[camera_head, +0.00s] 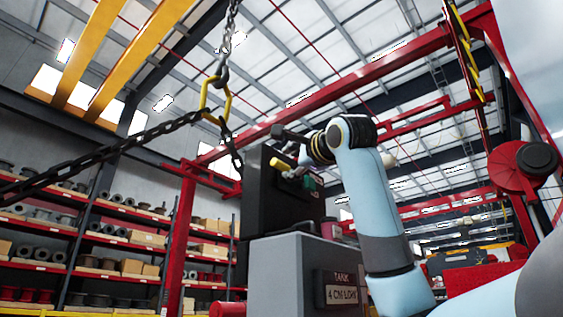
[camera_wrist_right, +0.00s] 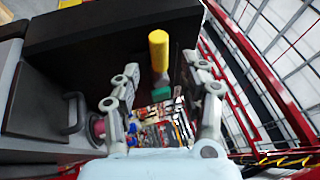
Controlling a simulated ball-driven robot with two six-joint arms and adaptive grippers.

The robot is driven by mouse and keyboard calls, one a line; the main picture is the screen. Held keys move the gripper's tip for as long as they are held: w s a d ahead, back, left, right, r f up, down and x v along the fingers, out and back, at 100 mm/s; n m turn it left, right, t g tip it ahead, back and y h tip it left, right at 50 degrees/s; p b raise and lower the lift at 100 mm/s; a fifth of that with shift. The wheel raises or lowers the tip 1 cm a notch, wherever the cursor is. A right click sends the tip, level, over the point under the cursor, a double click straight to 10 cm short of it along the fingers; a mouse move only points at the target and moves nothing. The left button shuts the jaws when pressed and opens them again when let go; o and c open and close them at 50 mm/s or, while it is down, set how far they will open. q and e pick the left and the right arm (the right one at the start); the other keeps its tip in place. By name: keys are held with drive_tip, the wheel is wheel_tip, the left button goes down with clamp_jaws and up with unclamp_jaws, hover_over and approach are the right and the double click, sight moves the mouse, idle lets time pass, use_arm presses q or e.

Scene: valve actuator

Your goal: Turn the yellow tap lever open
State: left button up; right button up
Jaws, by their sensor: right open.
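The yellow tap lever (camera_head: 281,162) sticks out from the dark valve box (camera_head: 262,200) in the head view. In the wrist view the lever (camera_wrist_right: 159,50) is a yellow cylinder with a green part (camera_wrist_right: 161,86) at its lower end, beside the dark box (camera_wrist_right: 90,45). My right gripper (camera_wrist_right: 161,66) is open, with one finger on each side of the lever in the picture. Clear gaps show on both sides; I cannot tell the depth between them. In the head view my right gripper (camera_head: 303,148) is partly hidden at the box's right side. My left gripper is not seen.
A grey cabinet (camera_head: 283,270) stands below the dark box. A chain with a yellow link (camera_head: 215,100) hangs at the left of the box. Red shelves (camera_head: 60,255) with spools and boxes stand behind. A red frame (camera_head: 340,88) crosses above.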

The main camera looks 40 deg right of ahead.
sight(285, 165)
drive_tip(key=p+x, duration=0.1)
drive_tip(key=x, duration=0.3)
drive_tip(key=shift+w+d+r+p, duration=0.1)
drive_tip(key=shift+w+p, duration=0.15)
drive_tip(key=shift+p, duration=0.1)
drive_tip(key=shift+w+d, duration=0.1)
drive_tip(key=shift+w, duration=0.3)
drive_tip(key=c, duration=0.5)
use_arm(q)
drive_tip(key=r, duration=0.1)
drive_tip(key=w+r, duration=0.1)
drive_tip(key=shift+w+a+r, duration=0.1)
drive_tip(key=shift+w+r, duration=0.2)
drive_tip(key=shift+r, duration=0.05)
use_arm(e)
clamp_jaws()
